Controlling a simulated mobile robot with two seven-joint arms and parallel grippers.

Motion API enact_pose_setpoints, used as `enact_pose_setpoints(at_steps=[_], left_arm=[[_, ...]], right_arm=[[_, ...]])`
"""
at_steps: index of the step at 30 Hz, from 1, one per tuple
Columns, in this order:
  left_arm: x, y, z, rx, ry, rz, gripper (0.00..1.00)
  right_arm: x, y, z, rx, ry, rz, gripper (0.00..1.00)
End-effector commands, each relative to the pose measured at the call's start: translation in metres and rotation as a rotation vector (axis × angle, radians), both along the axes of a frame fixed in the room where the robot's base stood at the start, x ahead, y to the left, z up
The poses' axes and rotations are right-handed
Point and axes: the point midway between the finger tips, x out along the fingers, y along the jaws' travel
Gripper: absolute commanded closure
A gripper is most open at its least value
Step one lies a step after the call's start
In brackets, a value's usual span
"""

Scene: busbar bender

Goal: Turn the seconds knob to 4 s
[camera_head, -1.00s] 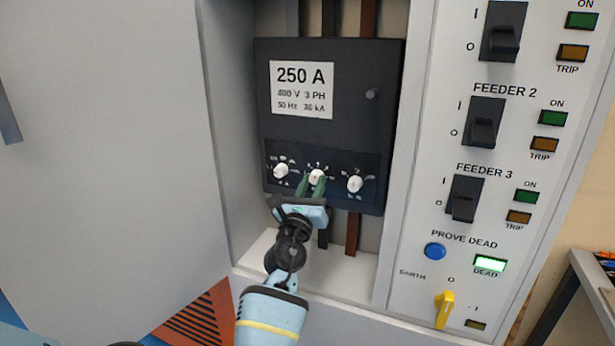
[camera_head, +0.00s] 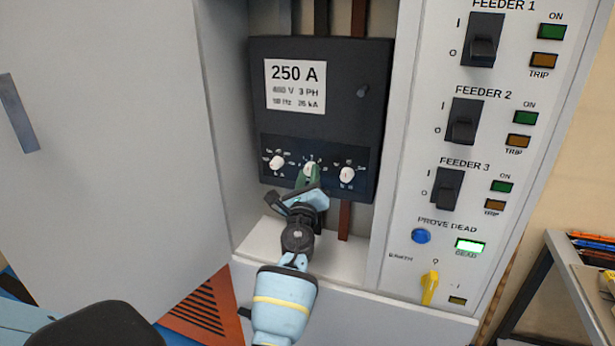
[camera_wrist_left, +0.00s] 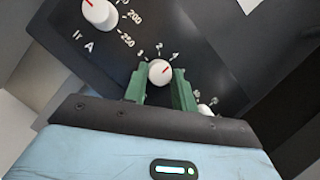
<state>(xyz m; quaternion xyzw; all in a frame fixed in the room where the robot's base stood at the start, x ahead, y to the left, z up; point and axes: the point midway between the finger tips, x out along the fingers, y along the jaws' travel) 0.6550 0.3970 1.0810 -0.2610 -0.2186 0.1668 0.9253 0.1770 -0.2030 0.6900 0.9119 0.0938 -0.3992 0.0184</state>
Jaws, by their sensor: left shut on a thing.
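Three white knobs sit in a row low on the black 250 A breaker. The middle knob (camera_head: 309,168) is between the green fingers of my left gripper (camera_head: 308,177). In the left wrist view, the fingers (camera_wrist_left: 160,88) are shut on this middle knob (camera_wrist_left: 160,71), one on each side. Its red mark points up and right in that view, near a small figure that looks like 4. The left knob (camera_head: 277,162) and right knob (camera_head: 347,175) are untouched. The fingers hide part of the middle knob's scale in the head view. My right gripper is out of view.
The black breaker (camera_head: 325,105) stands in a grey cabinet recess. To its right is a panel with feeder switches (camera_head: 464,122), a blue button (camera_head: 421,236) and a yellow earth handle (camera_head: 429,288). A pale ledge (camera_head: 262,250) lies below the breaker.

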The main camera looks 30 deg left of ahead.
Motion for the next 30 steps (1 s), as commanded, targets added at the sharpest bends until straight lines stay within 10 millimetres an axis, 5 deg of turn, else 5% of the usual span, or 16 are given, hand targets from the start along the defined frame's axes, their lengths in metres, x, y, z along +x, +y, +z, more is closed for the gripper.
enact_pose_setpoints(at_steps=[5, 6, 11, 22, 30], left_arm=[[0.000, 0.000, -0.002, 0.000, 0.002, 0.001, 0.96], [0.000, 0.000, -0.002, 0.000, 0.002, 0.001, 0.72], [0.000, 0.000, -0.001, 0.000, 0.002, 0.001, 0.51], [-0.004, -0.002, -0.002, 0.001, 0.001, 0.000, 0.51], [-0.037, -0.018, -0.015, 0.000, 0.002, 0.001, 0.51]], right_arm=[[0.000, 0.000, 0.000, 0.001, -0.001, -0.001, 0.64], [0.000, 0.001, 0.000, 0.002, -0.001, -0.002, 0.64], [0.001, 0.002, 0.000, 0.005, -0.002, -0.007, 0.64], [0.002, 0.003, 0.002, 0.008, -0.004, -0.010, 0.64], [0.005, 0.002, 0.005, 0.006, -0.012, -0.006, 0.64]])
